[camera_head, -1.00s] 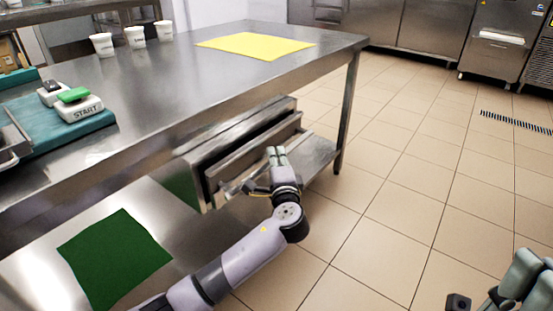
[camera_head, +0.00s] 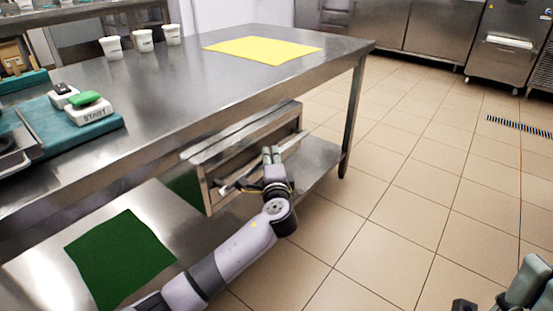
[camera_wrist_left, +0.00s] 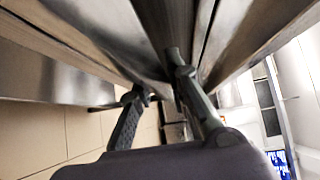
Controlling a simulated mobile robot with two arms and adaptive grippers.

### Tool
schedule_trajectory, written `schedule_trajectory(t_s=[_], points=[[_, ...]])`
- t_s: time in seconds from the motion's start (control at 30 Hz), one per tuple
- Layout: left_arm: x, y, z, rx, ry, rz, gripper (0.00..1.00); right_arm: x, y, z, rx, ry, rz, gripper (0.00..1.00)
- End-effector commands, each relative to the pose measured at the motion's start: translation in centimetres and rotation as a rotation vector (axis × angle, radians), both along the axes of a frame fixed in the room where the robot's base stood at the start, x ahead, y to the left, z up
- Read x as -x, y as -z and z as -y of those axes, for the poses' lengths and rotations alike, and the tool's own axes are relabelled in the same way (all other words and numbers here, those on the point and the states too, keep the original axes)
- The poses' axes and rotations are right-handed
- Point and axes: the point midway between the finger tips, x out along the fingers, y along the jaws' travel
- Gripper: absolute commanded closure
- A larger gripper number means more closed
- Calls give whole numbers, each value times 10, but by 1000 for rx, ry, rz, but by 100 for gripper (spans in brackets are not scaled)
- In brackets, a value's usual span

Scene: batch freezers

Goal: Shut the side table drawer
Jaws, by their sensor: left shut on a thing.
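The metal side table drawer (camera_head: 222,172) is under the steel tabletop. Its front sits close against its housing (camera_head: 240,133); I cannot tell whether a narrow gap is there. A bar handle (camera_head: 232,186) runs along the front. My left gripper (camera_head: 271,154) is shut on this handle, toward its right part, with the arm reaching up from below. In the left wrist view, the fingers (camera_wrist_left: 155,80) are close against the metal front, and the grip itself is partly hidden. My right gripper (camera_head: 530,283) is cut off at the lower right corner, away from the drawer.
The steel table (camera_head: 150,110) holds white cups (camera_head: 143,39), a yellow sheet (camera_head: 262,49) and a green START button (camera_head: 88,105) on a teal board. A green sheet (camera_head: 120,258) lies on the lower shelf. The tiled floor to the right is clear.

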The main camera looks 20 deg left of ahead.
Motion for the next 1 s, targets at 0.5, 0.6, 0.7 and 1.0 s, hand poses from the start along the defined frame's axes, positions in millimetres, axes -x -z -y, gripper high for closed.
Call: schedule_trajectory(t_s=[0.5, 0.6, 0.7, 1.0], points=[[0, -1, -2, -3, -6, 1, 63, 0, 0, 0, 0, 0, 0, 100], [0, -1, -2, -3, -5, 1, 63, 0, 0, 0, 0, 0, 0, 100], [0, -1, -2, -3, -5, 1, 63, 0, 0, 0, 0, 0, 1, 100], [33, 0, 14, 0, -2, 1, 63, 0, 0, 0, 0, 0, 1, 100]])
